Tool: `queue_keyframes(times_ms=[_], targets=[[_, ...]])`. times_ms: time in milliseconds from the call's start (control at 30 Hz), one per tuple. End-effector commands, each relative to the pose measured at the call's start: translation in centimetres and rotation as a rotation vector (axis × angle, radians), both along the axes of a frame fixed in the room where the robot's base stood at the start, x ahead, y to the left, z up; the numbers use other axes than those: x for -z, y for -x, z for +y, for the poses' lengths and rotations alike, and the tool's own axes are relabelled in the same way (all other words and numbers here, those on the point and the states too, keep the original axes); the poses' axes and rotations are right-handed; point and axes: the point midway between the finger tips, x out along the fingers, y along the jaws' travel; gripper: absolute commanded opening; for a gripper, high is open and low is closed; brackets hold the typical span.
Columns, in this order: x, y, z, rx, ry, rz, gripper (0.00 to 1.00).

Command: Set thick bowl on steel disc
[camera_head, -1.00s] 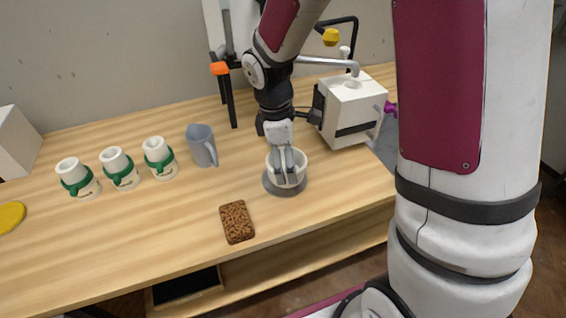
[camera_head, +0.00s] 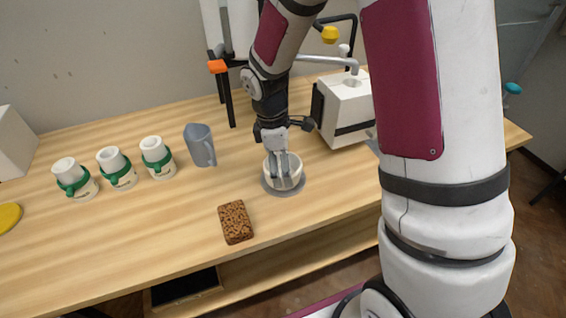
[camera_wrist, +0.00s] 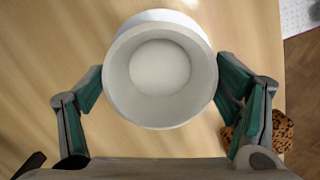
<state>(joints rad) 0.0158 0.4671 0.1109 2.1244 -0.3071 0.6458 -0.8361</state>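The thick bowl (camera_head: 296,173) is white and round. It sits over the grey steel disc (camera_head: 299,188) on the wooden table in the head view. The disc shows as a rim around the bowl's lower part; whether the bowl touches it I cannot tell. My gripper (camera_head: 278,174) points down with one finger on the near side of the bowl and one behind. In the wrist view the bowl (camera_wrist: 160,68) fills the space between the fingertips of my gripper (camera_wrist: 161,85), which meet its sides. The disc is hidden there.
A brown patterned block (camera_head: 236,222) lies in front of the disc. A grey-blue jug (camera_head: 200,145) and several white mugs with green bands (camera_head: 158,157) stand to the left. A white box-shaped machine (camera_head: 345,108) stands behind right.

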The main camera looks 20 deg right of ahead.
Motion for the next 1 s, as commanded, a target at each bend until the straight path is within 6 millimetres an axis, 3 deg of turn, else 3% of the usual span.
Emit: queue_keyframes(times_ms=[367, 533, 1000], targets=[[-0.1, 0.0, 0.0, 0.000, 0.000, 0.000, 1.00], [-1.0, -0.1, 0.1, 0.001, -0.001, -0.004, 1.00], [-9.8, -0.6, 1.3, 0.000, 0.000, -0.005, 1.00]])
